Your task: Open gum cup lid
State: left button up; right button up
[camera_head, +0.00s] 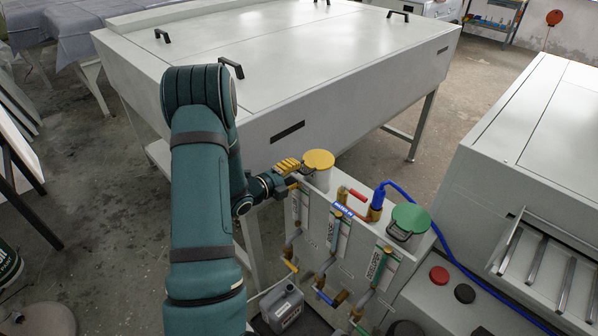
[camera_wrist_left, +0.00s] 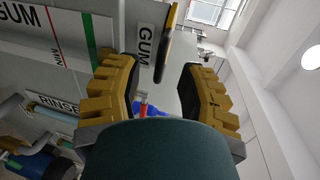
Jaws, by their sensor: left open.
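The gum cup is a pale cup (camera_head: 317,177) with a round yellow lid (camera_head: 318,159), at the back left corner of the grey plumbing panel. The lid looks shut in the head view. In the left wrist view the lid (camera_wrist_left: 167,42) shows nearly edge-on, just beyond my fingertips, near a GUM label (camera_wrist_left: 144,48). My left gripper (camera_head: 289,167) is close beside the cup, on its left. Its yellow fingers (camera_wrist_left: 150,72) are spread open with nothing between them. Whether a finger touches the lid, I cannot tell. My right gripper is out of view.
A green-lidded cup (camera_head: 410,218) stands to the right on the panel, with a blue hose (camera_head: 415,197) and red-handled valve (camera_head: 357,195) between. A large grey machine (camera_head: 290,60) lies behind. A grey jug (camera_head: 283,307) is below the panel.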

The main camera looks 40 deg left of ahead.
aim_at(314, 162)
pick_arm(q)
jog(key=shift+x, duration=1.4)
jog(key=shift+o, duration=0.3)
grip_shut()
jog(key=shift+r, duration=0.1)
